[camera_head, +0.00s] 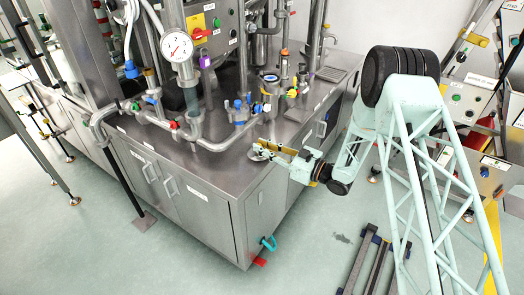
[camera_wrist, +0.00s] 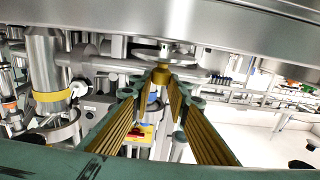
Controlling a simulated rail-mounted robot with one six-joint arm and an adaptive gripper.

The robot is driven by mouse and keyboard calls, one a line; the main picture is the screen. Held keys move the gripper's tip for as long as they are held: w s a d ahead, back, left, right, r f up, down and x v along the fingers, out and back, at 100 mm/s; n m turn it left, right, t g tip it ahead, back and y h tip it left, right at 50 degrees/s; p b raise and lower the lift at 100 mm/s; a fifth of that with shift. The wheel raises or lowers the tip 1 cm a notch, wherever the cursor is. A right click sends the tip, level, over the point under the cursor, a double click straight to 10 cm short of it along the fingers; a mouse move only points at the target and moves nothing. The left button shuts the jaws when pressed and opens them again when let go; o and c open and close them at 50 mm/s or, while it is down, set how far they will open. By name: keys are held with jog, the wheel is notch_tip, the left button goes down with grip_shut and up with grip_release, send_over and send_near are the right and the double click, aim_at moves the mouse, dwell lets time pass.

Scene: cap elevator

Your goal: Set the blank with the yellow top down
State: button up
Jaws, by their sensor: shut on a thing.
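My gripper (camera_head: 270,149) is at the near right corner of the steel bench top (camera_head: 215,168) in the head view. In the wrist view its yellow-padded fingers (camera_wrist: 160,88) come together at their tips and are shut on a small yellow piece (camera_wrist: 162,74), which I take as the yellow top of the blank. A pale round metal disc (camera_wrist: 164,57) shows right beside this yellow piece; I cannot tell whether it is part of the blank or a separate thing. In the head view a small round metal disc (camera_head: 257,158) shows by the fingertips. Whether the blank touches the bench is unclear.
Pipes with coloured valves (camera_head: 195,140) run along the bench left of my gripper. A pressure gauge (camera_head: 178,47) stands behind them. A blue-handled fitting (camera_head: 238,110) and a steel vessel (camera_head: 270,82) stand farther back. Bare bench top lies just left of the gripper.

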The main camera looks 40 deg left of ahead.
jog(key=shift+f, duration=0.75)
jog(key=shift+f+b, duration=0.2)
jog(key=shift+b, duration=0.1)
jog(key=o, duration=1)
jog(key=shift+r, duration=0.2)
jog(key=shift+w+d+p, duration=0.15)
jog(key=shift+d+p, duration=0.15)
jog(key=shift+d, duration=1.7)
jog(key=shift+w+d+p, duration=0.2)
jog(key=shift+d+p, duration=0.15)
jog(key=shift+d, duration=1.6)
jog(key=shift+w+d+p, duration=0.15)
jog(key=shift+d+p, duration=0.15)
jog(key=shift+d, duration=1.7)
